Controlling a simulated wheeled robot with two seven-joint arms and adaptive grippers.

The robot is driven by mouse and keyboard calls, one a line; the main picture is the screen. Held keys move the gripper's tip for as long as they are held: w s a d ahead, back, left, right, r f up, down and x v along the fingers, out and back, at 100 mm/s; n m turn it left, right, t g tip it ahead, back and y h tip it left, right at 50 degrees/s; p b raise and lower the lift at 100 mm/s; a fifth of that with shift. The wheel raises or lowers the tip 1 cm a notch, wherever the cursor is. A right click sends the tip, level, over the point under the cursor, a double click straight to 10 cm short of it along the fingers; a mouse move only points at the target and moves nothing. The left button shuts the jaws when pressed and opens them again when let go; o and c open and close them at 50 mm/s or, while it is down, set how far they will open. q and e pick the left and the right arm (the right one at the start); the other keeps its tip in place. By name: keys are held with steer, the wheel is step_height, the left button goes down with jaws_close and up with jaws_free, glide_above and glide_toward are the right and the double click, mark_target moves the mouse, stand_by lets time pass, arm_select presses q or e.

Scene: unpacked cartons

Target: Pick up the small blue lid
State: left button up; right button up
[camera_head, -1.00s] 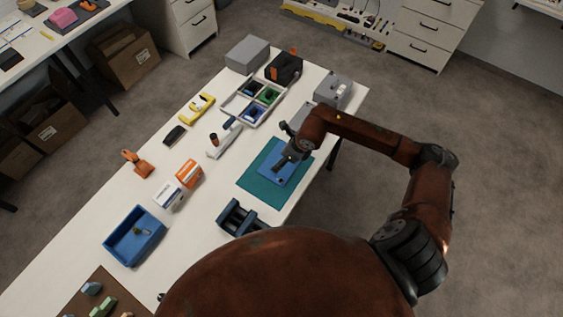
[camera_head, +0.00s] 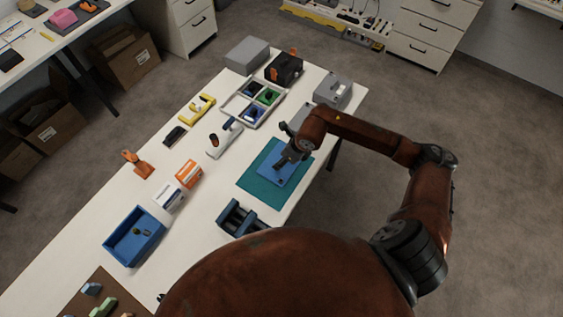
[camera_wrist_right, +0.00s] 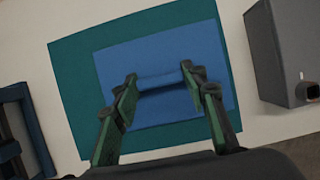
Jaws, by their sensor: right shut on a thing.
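The small blue lid (camera_head: 275,180) is a flat blue plate lying over the teal mat (camera_head: 252,184) near the right edge of the white table. In the right wrist view the lid (camera_wrist_right: 165,50) has a raised blue grip bar across it. My right gripper (camera_head: 284,162) is over the lid. In the wrist view its two fingers (camera_wrist_right: 158,80) are shut on the bar, one at each end. I cannot tell any gap between lid and mat. My left gripper is not in view.
A dark blue rack (camera_head: 240,218) stands near the mat, and a grey box (camera_head: 333,90) stands behind it. A divided tray (camera_head: 236,104), a white device (camera_head: 223,140), orange and white boxes (camera_head: 189,173) and a blue bin (camera_head: 134,255) are on the table.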

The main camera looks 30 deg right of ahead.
steer(key=shift+r, duration=0.5)
steer(key=s+r, duration=1.2)
steer(key=s, duration=0.2)
steer(key=shift+p, duration=0.35)
steer(key=shift+a+f, duration=0.1)
